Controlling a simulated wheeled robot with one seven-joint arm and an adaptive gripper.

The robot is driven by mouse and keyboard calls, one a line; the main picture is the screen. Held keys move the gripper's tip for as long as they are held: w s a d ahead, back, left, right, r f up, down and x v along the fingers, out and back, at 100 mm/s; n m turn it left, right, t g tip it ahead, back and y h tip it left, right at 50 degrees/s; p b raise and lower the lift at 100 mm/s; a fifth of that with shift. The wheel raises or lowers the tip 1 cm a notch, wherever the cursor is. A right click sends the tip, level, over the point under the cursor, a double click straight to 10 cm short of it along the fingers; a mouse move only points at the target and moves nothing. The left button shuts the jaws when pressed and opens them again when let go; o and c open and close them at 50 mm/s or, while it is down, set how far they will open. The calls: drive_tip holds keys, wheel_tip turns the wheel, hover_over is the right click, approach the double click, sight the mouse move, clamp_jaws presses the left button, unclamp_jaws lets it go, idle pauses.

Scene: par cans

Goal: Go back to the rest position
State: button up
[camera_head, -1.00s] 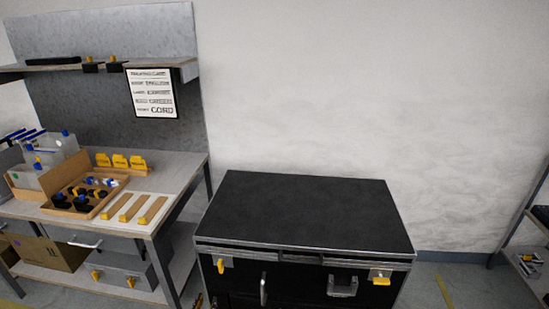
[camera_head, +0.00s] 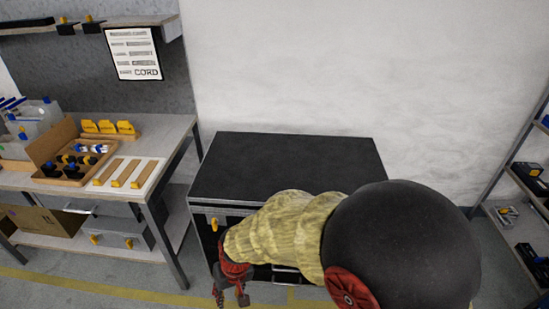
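My gripper (camera_head: 232,298) is at the bottom of the head view, left of the middle, in front of the black case's left front side. Its red and dark fingers point downward, and I see nothing held between them. The fingers are small and partly cut by the frame edge, so their opening is unclear. My arm, with a yellowish sleeve and a large dark joint, reaches in from the lower right. It hides much of the black case's (camera_head: 285,165) front and right side.
A workbench (camera_head: 160,140) on the left holds a cardboard tray (camera_head: 72,182) of small black parts, yellow pieces (camera_head: 108,128) and wooden strips (camera_head: 128,172). A printed sign (camera_head: 134,54) hangs from its shelf. A rack (camera_head: 515,222) stands at the right. Floor shows between bench and case.

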drive_tip(key=s+d+r+m+t+h+p, duration=0.1)
drive_tip(key=s+d+r, duration=0.3)
drive_tip(key=d+r, duration=1.1)
drive_tip(key=s+d+r+m+t+h+p, duration=0.1)
drive_tip(key=s+d+r+m+t+p, duration=0.2)
drive_tip(key=d+r, duration=1.1)
drive_tip(key=s+d+m+t, duration=0.1)
drive_tip(key=s+d, duration=0.1)
drive_tip(key=d, duration=0.1)
drive_tip(key=shift+r, duration=0.4)
